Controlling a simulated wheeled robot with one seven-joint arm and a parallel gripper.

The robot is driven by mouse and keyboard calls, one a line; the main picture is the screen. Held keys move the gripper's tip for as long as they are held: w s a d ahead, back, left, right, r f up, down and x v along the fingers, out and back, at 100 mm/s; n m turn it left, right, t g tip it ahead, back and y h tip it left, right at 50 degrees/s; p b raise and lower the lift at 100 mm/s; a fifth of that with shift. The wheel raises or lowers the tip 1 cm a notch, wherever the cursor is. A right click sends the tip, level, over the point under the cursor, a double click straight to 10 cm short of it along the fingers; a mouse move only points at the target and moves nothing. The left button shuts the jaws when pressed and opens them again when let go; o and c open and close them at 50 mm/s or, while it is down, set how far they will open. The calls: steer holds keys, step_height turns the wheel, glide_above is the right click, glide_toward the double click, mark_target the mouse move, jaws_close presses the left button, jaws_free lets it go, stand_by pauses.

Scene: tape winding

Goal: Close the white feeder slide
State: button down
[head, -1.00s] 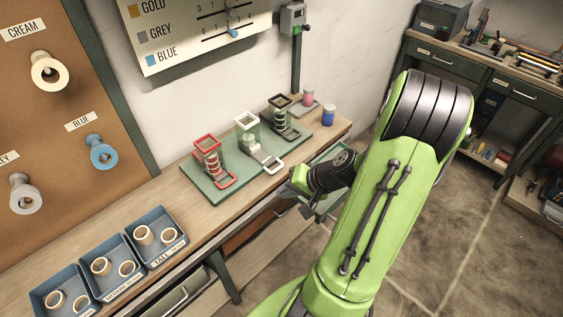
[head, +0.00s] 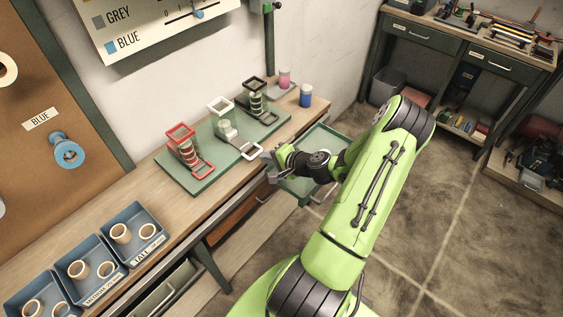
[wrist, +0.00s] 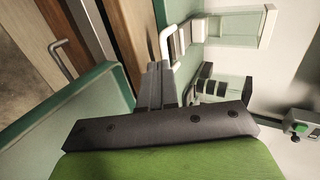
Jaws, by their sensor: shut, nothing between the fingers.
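The white feeder (head: 221,106) stands on the green board between a red and a black one. Its white slide (head: 247,150) sticks out toward the board's front edge and ends in a loop handle. In the wrist view the loop (wrist: 165,42) is just beyond my fingertips, and the feeder's clear body (wrist: 238,27) is at upper right. My gripper (head: 269,165) is shut and empty, just in front of the loop. Its closed fingers (wrist: 159,72) also show in the wrist view. I cannot tell whether they touch the loop.
The red feeder (head: 180,132) and black feeder (head: 254,84) flank the white one. A blue pot (head: 306,96) and a pink pot (head: 284,77) stand at the board's far end. An open green drawer (head: 322,142) lies beneath my arm. Blue bins (head: 138,212) hold rings at lower left.

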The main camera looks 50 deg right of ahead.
mark_target(249, 149)
steer(key=shift+w+f, duration=0.15)
steer(key=shift+w, duration=0.55)
steer(key=shift+w+a, duration=0.1)
steer(key=shift+w, duration=1.7)
steer(key=shift+s, duration=0.1)
